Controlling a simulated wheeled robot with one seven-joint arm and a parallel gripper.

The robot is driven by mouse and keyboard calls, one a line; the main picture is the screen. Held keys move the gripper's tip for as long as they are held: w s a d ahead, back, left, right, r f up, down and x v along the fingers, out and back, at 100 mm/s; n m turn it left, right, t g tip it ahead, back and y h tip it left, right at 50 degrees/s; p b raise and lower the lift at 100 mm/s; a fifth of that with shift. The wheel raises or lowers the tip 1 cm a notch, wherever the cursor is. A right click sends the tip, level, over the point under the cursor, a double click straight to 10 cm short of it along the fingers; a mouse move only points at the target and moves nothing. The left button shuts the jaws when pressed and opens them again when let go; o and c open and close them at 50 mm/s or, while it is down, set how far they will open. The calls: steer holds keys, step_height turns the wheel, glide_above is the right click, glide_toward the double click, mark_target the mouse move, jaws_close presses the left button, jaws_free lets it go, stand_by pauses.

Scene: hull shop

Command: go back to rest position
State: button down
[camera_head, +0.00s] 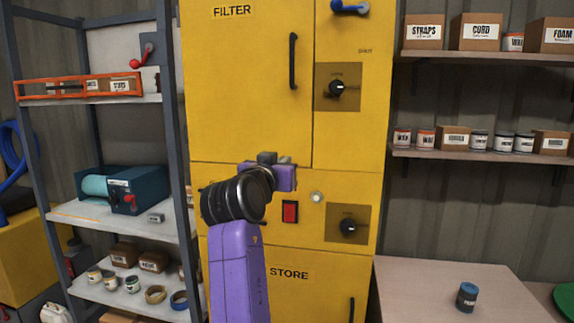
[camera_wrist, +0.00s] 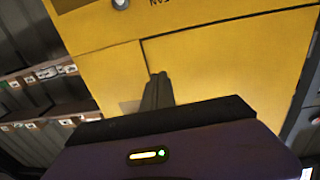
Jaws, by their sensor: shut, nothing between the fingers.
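My gripper (camera_head: 272,158) is raised in front of the yellow cabinet (camera_head: 240,100) in the head view. Its short grey fingers are partly hidden by my wrist. In the wrist view the dark fingers (camera_wrist: 157,90) are together, with nothing visible between them. Behind them is the yellow cabinet face, tilted in that view. I cannot tell how large the gap between fingers and cabinet is.
The cabinet has a black door handle (camera_head: 293,61), two black knobs, a red switch (camera_head: 290,211) and a blue lever (camera_head: 349,6). A loaded shelf rack (camera_head: 177,150) stands left. Right are wall shelves (camera_head: 490,156) and a table (camera_head: 430,290) with a small blue can (camera_head: 467,296).

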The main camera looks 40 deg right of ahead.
steer(key=shift+v, duration=0.8)
